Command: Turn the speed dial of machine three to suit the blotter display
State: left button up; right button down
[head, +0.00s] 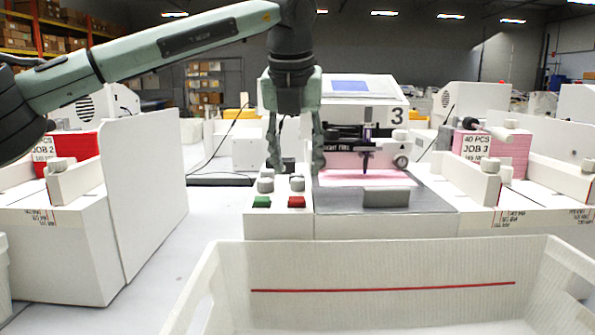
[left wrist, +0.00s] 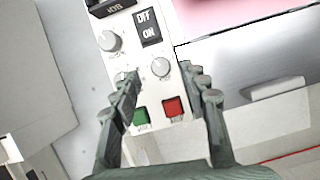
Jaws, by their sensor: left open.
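Machine three (head: 361,92) stands in the middle, marked with a 3, with a bluish screen (head: 348,87) whose content I cannot read. Its control panel (head: 279,222) carries grey dials, a green button (head: 261,202) and a red button (head: 297,202). In the left wrist view, one dial (left wrist: 161,67) lies between my fingers, one (left wrist: 110,41) sits at the upper left, and another (left wrist: 121,77) is partly behind the left finger. I cannot read which is the speed dial. My left gripper (head: 296,168) is open, pointing down above the panel; it also shows in the wrist view (left wrist: 162,82). My right gripper is not in view.
A pink sheet (head: 370,178) lies on the machine's bed. A white bin (head: 390,262) with a red line stands in front. A white upright panel (head: 144,190) is at left; job stacks (head: 82,145) flank both sides.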

aim_at(298, 179)
pick_arm(q)
jog(key=shift+x, duration=1.65)
jog(key=shift+c, duration=0.5)
grip_shut()
